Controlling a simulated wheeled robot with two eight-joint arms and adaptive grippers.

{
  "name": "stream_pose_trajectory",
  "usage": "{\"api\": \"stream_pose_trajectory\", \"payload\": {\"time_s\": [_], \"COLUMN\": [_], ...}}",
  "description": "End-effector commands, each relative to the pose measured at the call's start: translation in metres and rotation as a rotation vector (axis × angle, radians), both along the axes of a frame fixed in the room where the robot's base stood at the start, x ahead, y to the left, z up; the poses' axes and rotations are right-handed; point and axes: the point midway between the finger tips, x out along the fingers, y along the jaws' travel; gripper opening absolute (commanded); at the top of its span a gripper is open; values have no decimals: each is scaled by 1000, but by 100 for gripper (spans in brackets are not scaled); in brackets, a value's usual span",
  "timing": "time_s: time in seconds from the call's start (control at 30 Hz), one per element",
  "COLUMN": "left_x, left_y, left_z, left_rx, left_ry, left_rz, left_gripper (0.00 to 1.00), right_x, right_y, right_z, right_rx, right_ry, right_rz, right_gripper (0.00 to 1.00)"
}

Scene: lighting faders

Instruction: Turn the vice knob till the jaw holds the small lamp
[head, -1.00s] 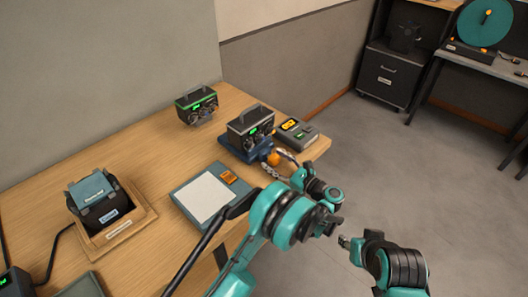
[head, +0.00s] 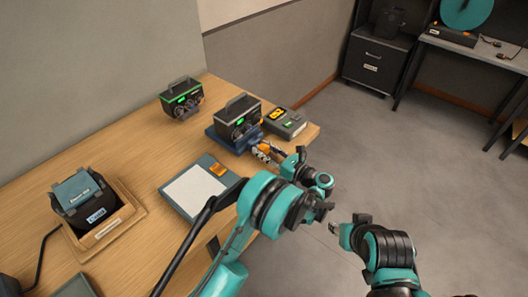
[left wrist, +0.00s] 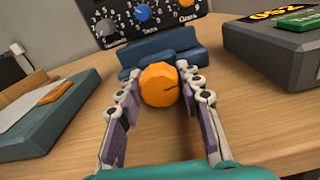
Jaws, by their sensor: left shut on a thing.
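The blue vice (head: 222,141) stands near the right end of the wooden table; its blue jaw blocks show in the left wrist view (left wrist: 165,52). A dark box with a handle, dials and a green display (head: 238,112) sits at the vice; I see no other lamp shape there. The orange vice knob (left wrist: 162,84) faces my left gripper (left wrist: 160,92), whose two jointed fingers are shut on its sides. In the head view the left gripper (head: 267,153) mostly covers the knob. My right gripper (head: 334,228) is off the table's edge; its finger opening is unclear.
A grey device with a yellow display (head: 286,122) stands close right of the vice. A similar dark box (head: 181,98) is behind. A flat pad (head: 196,192) lies in front, and a wooden tray (head: 130,217) holds a dark device at left. Floor at right is clear.

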Motion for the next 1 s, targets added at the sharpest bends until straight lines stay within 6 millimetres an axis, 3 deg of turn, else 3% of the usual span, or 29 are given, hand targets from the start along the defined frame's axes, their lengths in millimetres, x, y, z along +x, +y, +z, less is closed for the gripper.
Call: {"api": "stream_pose_trajectory", "payload": {"time_s": [0.2, 0.53, 0.57, 0.63, 1.0], "left_x": [1, 1, 1, 1, 1], "left_y": [1, 1, 1, 1, 0], "left_z": [0, 1, 1, 1, 6], "left_rx": [113, 126, 126, 126, 124], "left_ry": [150, 169, 169, 169, 168], "left_rz": [1, 0, 0, 0, 0], "left_gripper": [7, 7, 41, 57, 57], "right_x": [0, 0, 0, 0, 0], "right_y": [0, 0, 0, 0, 0], "right_z": [-7, -7, -7, -7, -7], "right_rx": [0, 0, 0, 0, 0], "right_ry": [0, 0, 0, 0, 0], "right_rz": [0, 0, 0, 0, 0], "right_gripper": [40, 40, 40, 40, 40]}}
